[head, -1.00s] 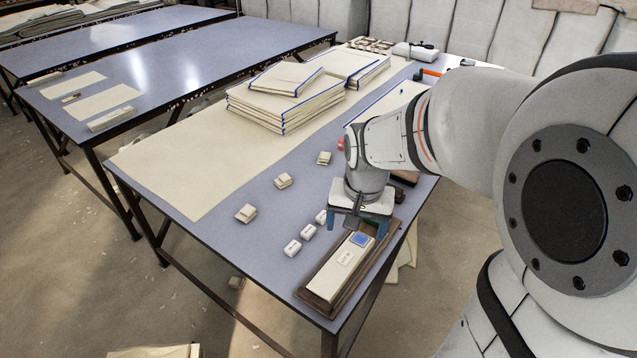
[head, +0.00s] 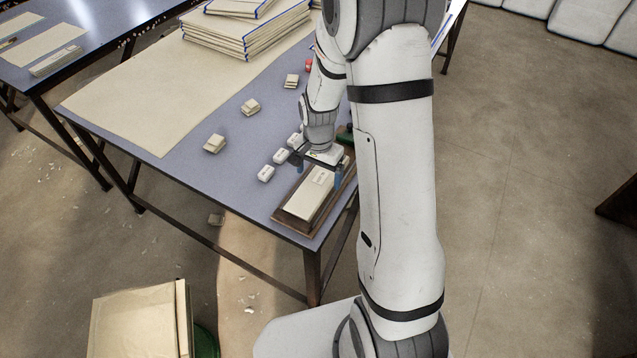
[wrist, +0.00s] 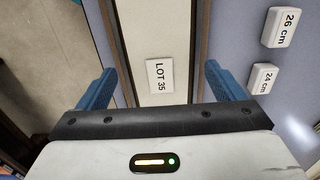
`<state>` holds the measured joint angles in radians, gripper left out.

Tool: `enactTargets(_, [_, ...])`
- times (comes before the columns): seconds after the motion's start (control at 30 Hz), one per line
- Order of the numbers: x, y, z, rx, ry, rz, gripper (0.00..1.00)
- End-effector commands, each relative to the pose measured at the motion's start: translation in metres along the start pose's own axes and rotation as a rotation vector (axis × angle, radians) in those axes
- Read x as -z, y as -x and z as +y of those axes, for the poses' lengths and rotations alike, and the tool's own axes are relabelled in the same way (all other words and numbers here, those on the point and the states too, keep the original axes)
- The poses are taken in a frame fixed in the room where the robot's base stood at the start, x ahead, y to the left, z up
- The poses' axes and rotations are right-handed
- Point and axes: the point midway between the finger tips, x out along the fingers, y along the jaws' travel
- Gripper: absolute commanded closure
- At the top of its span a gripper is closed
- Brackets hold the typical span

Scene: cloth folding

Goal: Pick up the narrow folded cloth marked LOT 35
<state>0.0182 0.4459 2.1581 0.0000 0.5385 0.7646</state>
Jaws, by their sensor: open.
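The narrow folded cloth (head: 308,199) is cream and lies lengthwise in a brown wooden tray (head: 283,213) at the near corner of the table. In the wrist view the cloth (wrist: 155,25) carries a white label (wrist: 160,76) reading LOT 35. My gripper (head: 318,172) is over the far part of the cloth, pointing down. In the wrist view my gripper (wrist: 160,84) is open, with one blue finger to each side of the cloth and nothing held. I cannot tell the fingertips' height against the cloth. The cloth's far end is hidden under my gripper.
Several white size blocks stand left of the tray, one marked 26 cm (wrist: 281,27) and one 24 cm (wrist: 262,78). Small folded cloth bundles (head: 215,143) lie farther left. A tall cloth stack (head: 240,38) is at the back. The table's near edge is close to the tray.

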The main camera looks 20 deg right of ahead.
Motion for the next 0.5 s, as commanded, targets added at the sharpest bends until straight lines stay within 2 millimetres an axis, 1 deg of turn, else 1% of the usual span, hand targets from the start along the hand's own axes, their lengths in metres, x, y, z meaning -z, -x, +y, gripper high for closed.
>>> enactTargets(0.03, [-0.001,-0.009,0.001,-0.002,0.0,-0.002,0.11])
enactTargets(0.1, [0.0,-0.017,0.001,-0.002,0.0,-0.002,0.11])
enactTargets(0.2, [0.0,-0.023,0.001,0.0,0.0,0.0,0.11])
enactTargets(0.43, [0.0,-0.024,0.001,0.001,0.0,0.001,0.11])
enactTargets(0.5, [0.0,-0.024,0.001,0.001,0.0,0.001,0.17])
